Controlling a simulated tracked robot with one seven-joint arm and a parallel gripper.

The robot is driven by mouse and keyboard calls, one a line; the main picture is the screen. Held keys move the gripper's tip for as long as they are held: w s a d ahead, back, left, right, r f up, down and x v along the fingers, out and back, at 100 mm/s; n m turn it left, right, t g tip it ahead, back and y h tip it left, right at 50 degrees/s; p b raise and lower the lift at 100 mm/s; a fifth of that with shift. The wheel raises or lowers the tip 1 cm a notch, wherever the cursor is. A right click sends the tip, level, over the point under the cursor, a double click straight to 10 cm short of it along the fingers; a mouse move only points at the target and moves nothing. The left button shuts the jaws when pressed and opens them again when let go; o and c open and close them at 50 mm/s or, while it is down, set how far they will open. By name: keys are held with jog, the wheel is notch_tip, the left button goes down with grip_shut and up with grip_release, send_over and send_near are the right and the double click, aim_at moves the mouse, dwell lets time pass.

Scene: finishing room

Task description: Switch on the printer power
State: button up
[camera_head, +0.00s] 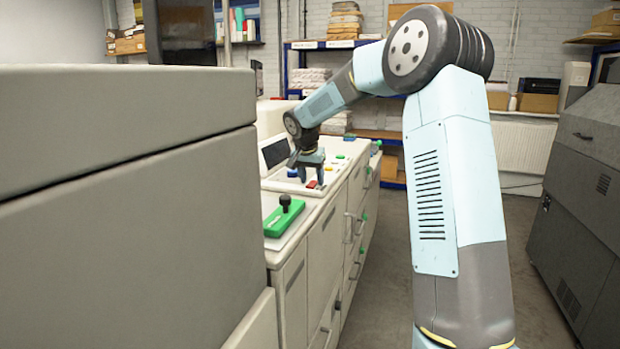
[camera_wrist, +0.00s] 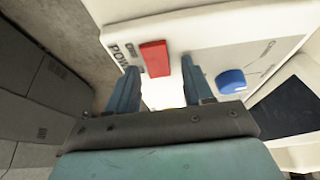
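The printer (camera_head: 325,222) is a long cream machine with a control panel on top. A red power switch (camera_wrist: 155,58) shows in the wrist view, next to printed "POWER" lettering that is partly cut off by a finger. It also shows as a small red spot in the head view (camera_head: 312,184). My gripper (camera_head: 311,177) points down at the panel over the switch. In the wrist view its two fingers (camera_wrist: 159,67) are apart, with nothing held between them, and the switch appears between their tips. I cannot tell whether a fingertip touches the panel.
A blue knob (camera_wrist: 231,81) sits beside the switch, with a dark screen (camera_wrist: 288,103) farther right. A green plate with a black knob (camera_head: 285,213) lies nearer on the printer. A large grey cabinet (camera_head: 120,210) fills the left. The floor aisle (camera_head: 380,280) is clear.

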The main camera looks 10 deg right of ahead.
aim_at(310, 184)
grip_shut()
jog(key=shift+w+d+g+y, duration=0.2)
jog(key=shift+w+g+y, duration=0.15)
jog(key=shift+g+y, duration=0.6)
jog(key=shift+r, duration=0.1)
jog(key=shift+o, duration=0.5)
grip_release()
notch_tip(310, 184, up, 13)
jog(key=s+a, duration=0.1)
jog(key=shift+s+r, duration=0.2)
jog(key=shift+s, duration=0.05)
